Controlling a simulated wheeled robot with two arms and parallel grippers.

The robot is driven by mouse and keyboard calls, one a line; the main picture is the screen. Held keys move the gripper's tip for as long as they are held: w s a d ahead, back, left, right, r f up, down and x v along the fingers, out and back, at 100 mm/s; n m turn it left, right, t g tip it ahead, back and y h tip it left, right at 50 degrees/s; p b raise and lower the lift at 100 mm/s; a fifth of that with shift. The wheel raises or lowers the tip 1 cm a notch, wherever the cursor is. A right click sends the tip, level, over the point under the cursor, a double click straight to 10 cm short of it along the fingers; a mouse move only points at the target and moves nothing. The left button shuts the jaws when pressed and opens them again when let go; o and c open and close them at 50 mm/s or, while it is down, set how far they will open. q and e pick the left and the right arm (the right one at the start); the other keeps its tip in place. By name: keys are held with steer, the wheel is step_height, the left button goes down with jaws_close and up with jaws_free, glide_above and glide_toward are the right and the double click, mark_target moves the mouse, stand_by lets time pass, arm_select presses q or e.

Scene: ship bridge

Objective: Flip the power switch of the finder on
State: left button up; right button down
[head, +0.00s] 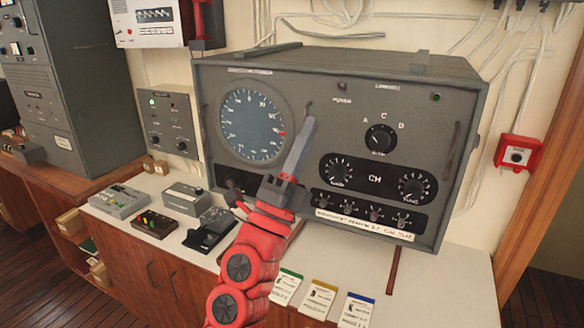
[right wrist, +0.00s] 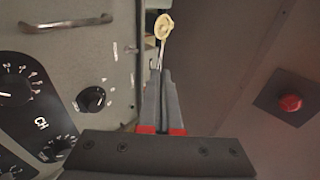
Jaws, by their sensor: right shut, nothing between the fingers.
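The finder (head: 300,75) is a large grey box with a round blue dial at its left and a lettered selector knob. It also shows at the left of the right wrist view (right wrist: 60,65). Its small power switch (head: 342,86) sits above the POWER label, and appears as a small stub in the right wrist view (right wrist: 130,48). I cannot tell its position. My right gripper (head: 310,120) is shut and empty in front of the panel, below and left of the switch. Its fingers also show in the right wrist view (right wrist: 161,75). Contact cannot be told. My left gripper is out of view.
A dark handle (head: 309,106) is close to the fingertips. A red wall box (head: 517,154) is at the right. Small devices (head: 120,200) and coloured cards (head: 318,298) lie on the white counter. A cream round thing (right wrist: 163,27) shows beyond the fingers.

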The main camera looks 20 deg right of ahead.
steer(key=a, duration=0.1)
steer(key=s+a+f, duration=0.1)
steer(key=s+a+b, duration=0.1)
steer(key=shift+a+f, duration=0.1)
steer(key=shift+f, duration=0.2)
steer(key=shift+s, duration=0.1)
